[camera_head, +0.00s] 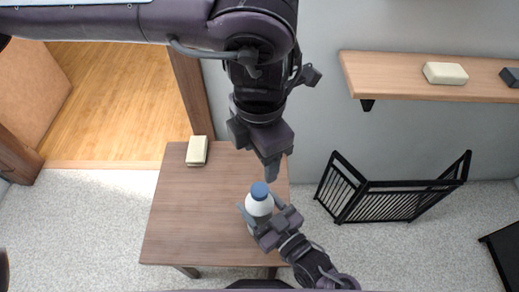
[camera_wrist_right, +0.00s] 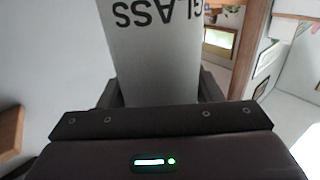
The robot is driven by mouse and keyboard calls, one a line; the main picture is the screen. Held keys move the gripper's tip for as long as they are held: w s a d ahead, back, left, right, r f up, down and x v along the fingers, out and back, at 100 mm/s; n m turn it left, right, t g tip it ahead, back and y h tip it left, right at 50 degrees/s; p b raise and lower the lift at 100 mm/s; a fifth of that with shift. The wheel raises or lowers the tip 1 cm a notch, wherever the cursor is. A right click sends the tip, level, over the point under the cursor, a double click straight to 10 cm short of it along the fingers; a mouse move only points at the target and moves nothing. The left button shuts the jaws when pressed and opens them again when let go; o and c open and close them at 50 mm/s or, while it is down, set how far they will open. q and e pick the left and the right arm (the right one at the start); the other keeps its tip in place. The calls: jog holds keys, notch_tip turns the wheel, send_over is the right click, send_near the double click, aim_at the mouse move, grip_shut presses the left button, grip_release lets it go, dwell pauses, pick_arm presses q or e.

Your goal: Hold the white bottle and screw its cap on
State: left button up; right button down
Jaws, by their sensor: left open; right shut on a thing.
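The white bottle (camera_head: 259,204) stands upright over the right part of the brown table. A blue cap (camera_head: 259,189) sits at its top; I cannot tell how tightly it is seated. My right gripper (camera_head: 262,214) reaches from the lower right and is shut on the bottle's body. The right wrist view shows the bottle (camera_wrist_right: 152,50) close up between the fingers, with dark lettering upside down. My left gripper (camera_head: 271,172) comes down from above, pointing down just above the cap and apart from it. It is open and empty.
A brown table (camera_head: 185,225) has free room left of the bottle. A cream block (camera_head: 197,151) lies at its back edge. A wall shelf (camera_head: 400,75) at right holds another cream block (camera_head: 446,73) and a dark item. A black folding gate (camera_head: 390,195) stands on the floor at right.

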jog(key=shift+c, duration=1.8)
grip_release()
jog(key=v, duration=0.7)
jog(key=shift+s+d+p, duration=0.3)
jog(key=shift+p, duration=0.05)
